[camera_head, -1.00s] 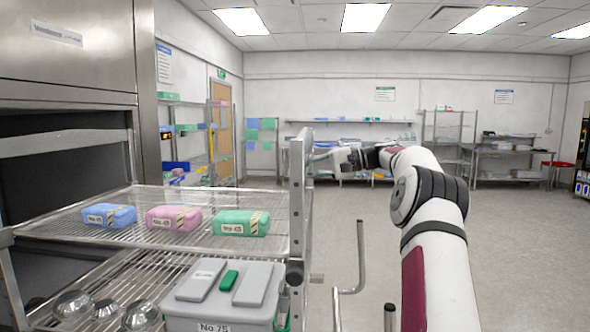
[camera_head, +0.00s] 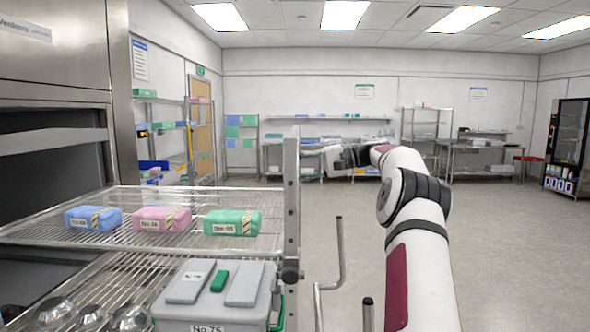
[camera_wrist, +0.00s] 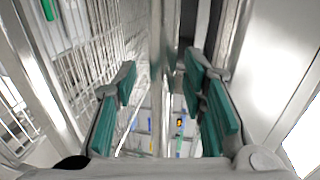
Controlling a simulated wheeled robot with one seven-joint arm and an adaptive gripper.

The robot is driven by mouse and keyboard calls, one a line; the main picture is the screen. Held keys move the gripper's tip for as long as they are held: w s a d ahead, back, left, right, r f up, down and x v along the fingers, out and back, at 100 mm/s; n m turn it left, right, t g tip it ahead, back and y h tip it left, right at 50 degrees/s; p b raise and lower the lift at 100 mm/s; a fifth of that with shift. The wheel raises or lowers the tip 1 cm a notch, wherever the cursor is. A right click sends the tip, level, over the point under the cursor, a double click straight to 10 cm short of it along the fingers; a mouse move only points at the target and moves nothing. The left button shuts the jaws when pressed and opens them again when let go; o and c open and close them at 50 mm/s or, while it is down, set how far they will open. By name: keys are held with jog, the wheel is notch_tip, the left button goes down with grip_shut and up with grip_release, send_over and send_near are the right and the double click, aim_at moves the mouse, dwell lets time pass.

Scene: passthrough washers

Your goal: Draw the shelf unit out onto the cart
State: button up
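The shelf unit (camera_head: 291,215) stands at the left of the head view, its wire shelves reaching out from the steel washer opening (camera_head: 45,165). It bears blue, pink and green wrapped packs on top, with a grey box and metal bowls below. My gripper (camera_head: 308,148) is at the top of the unit's near-right upright. In the wrist view its teal pads (camera_wrist: 160,105) stand apart, with a metal upright (camera_wrist: 157,60) between them and gaps showing at the sides. The cart (camera_head: 341,250) shows only as bent metal rails at bottom centre; its deck is hidden.
The washer's steel front (camera_head: 65,50) rises at far left. Open floor (camera_head: 510,240) lies to the right. Tables and racks (camera_head: 420,130) line the back wall, and a dark glass-door cabinet (camera_head: 568,145) stands at far right.

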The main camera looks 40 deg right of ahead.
jog(key=v, duration=0.7)
jog(key=shift+s, duration=0.15)
jog(key=shift+d+r, duration=0.1)
jog(key=shift+r, duration=0.05)
dwell(0.7)
